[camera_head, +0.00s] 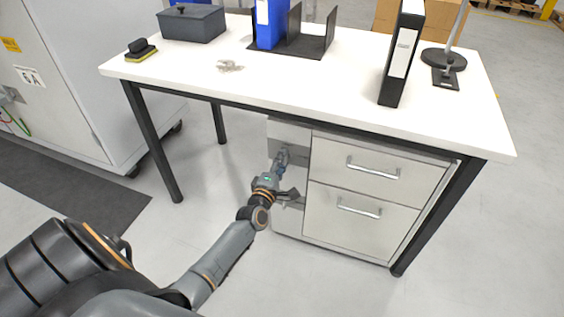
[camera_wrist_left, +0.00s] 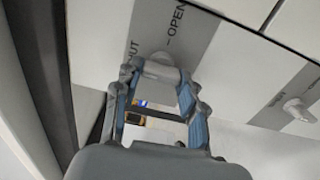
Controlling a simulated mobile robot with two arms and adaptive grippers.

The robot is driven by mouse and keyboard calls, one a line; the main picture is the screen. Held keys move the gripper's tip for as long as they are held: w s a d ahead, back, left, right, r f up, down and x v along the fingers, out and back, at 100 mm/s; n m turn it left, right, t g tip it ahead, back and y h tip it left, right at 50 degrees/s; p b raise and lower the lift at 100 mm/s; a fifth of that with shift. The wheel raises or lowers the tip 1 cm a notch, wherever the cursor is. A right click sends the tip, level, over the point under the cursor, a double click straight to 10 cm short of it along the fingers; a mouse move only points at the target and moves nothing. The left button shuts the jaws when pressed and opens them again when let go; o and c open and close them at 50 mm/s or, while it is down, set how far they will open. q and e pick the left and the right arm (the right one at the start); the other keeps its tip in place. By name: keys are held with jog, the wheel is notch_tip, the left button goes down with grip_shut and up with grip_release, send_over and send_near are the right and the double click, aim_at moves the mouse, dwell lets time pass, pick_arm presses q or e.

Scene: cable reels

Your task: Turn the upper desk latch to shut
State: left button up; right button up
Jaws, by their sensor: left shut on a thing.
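The desk's drawer cabinet (camera_head: 365,180) has latches on its left side. In the left wrist view the upper latch (camera_wrist_left: 160,68) is a pale knob on a grey plate (camera_wrist_left: 178,38) marked OPEN and SHUT, the latter partly cut off by view and gripper. My left gripper (camera_head: 281,158) is shut on this latch; its fingers (camera_wrist_left: 158,82) stand on either side of the knob. They hide part of it, so its exact angle is hard to tell. A second latch (camera_wrist_left: 298,108), on its own plate, is at the right. My right gripper is not in view.
The white desk top (camera_head: 300,85) overhangs the cabinet, with a dark leg (camera_head: 152,145) at the left. Two drawers with handles (camera_head: 372,168) look closed. A grey machine cabinet (camera_head: 75,75) stands at the left. Open floor lies under the desk.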

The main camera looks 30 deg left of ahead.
pick_arm(q)
jog(key=o, duration=1.2)
jog(key=shift+c, duration=0.2)
jog(key=v, duration=1.2)
jog(key=shift+d, duration=0.1)
